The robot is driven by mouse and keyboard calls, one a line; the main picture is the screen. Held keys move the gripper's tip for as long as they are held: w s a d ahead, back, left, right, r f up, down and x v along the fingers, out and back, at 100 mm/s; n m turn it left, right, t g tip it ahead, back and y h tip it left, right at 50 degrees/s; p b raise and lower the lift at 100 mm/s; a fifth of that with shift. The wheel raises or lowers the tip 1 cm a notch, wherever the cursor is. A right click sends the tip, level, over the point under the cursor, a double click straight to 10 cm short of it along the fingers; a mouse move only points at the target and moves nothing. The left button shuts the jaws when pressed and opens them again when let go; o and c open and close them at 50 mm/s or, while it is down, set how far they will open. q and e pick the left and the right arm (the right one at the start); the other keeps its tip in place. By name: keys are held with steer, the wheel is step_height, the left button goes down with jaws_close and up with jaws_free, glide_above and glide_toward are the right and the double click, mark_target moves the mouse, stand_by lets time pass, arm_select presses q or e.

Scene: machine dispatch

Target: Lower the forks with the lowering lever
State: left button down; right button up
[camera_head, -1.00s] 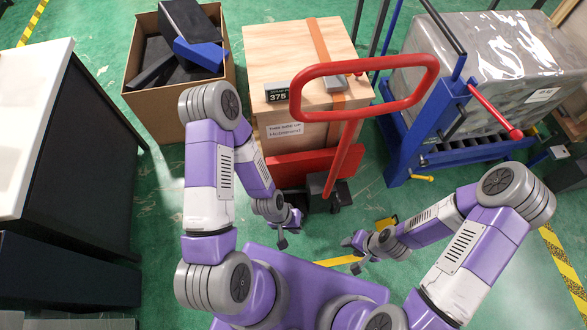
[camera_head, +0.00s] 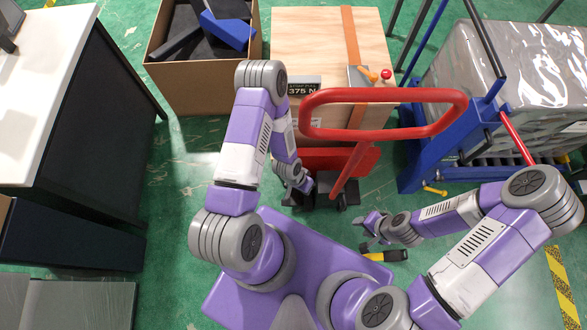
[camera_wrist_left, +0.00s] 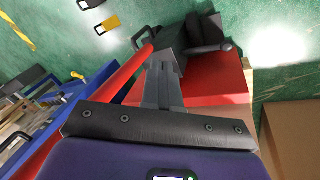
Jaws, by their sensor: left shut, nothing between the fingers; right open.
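The red loop handle (camera_head: 309,130) of the pallet truck stands before me, its shaft running down to a dark base (camera_head: 345,188) with a red plate. A wooden crate (camera_head: 310,38) stands behind it. My left gripper (camera_head: 306,186) is low beside the dark base, left of the shaft. In the left wrist view its shut, empty fingers (camera_wrist_left: 163,72) point at the dark mechanism (camera_wrist_left: 180,42) by the red plate; I cannot tell whether they touch it. My right gripper (camera_head: 366,232) is open and empty, right of the shaft. I cannot clearly make out the lowering lever.
A cardboard box (camera_head: 156,75) with dark and blue parts stands at the back left. A white-topped cabinet (camera_head: 45,50) is at the left. A blue lifting frame (camera_head: 411,176) with a wrapped load stands right. A yellow-black object (camera_head: 386,256) lies on the floor near my right gripper.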

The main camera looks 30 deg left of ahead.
arm_select(q)
steer(key=w+a+f+m+y+p, duration=0.1)
steer(key=w+a+f+m+p, duration=0.3)
steer(key=a+f+m, duration=0.4)
steer(key=w+f+m, duration=0.1)
steer(key=m, duration=0.2)
steer(key=shift+a+f+t+y+p, duration=0.3)
steer(key=shift+a+f+p, duration=0.05)
